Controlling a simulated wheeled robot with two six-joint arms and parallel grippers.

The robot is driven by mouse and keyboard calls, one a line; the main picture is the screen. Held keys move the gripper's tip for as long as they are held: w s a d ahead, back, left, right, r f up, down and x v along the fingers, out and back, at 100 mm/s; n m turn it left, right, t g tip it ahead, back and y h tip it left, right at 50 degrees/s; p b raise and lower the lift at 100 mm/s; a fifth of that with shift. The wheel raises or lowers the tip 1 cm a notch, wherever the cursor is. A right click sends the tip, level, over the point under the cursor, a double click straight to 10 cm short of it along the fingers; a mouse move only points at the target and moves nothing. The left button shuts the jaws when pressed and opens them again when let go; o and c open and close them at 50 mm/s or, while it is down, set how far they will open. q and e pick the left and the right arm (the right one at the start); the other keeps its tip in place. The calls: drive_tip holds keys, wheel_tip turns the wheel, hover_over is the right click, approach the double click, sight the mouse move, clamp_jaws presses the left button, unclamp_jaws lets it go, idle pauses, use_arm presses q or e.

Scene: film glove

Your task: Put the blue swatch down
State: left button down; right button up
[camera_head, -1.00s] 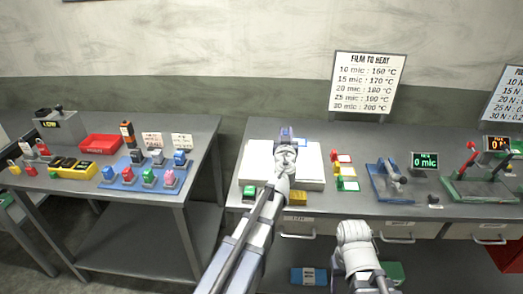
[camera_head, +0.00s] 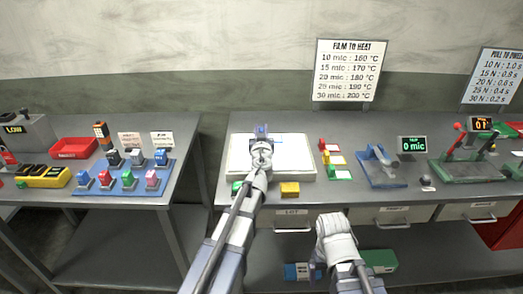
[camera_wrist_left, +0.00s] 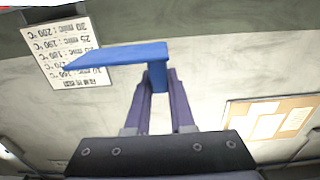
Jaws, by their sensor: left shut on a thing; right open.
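The blue swatch (camera_wrist_left: 118,56) is a flat blue plate with a short blue stem in the left wrist view. My left gripper (camera_wrist_left: 157,88) is shut on the stem, with the plate beyond its fingertips. In the head view my left gripper (camera_head: 262,131) is over the white board (camera_head: 238,165) on the right table. The gripper and wrist hide most of the swatch there, and I cannot tell its gap to the board. My right gripper (camera_head: 320,262) is low in front of the table's drawers, open, its fingers mostly hidden by the white wrist.
A yellow block (camera_head: 290,189) and a green block (camera_head: 237,187) sit at the board's front edge. Small coloured pieces with cards (camera_head: 337,160) stand right of it, then a blue device (camera_head: 380,168). The left table holds a blue tray (camera_head: 120,182) of coloured pieces.

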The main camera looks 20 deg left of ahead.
use_arm(q)
drive_tip(key=shift+f+b, duration=1.95)
drive_tip(key=shift+f, duration=0.45)
drive_tip(key=shift+f, duration=0.15)
drive_tip(key=shift+f+b, duration=0.25)
drive_tip(key=shift+b, duration=0.15)
drive_tip(key=shift+f, duration=0.1)
drive_tip(key=shift+s, duration=0.15)
drive_tip(key=shift+d+b, duration=0.1)
drive_tip(key=shift+b, duration=0.2)
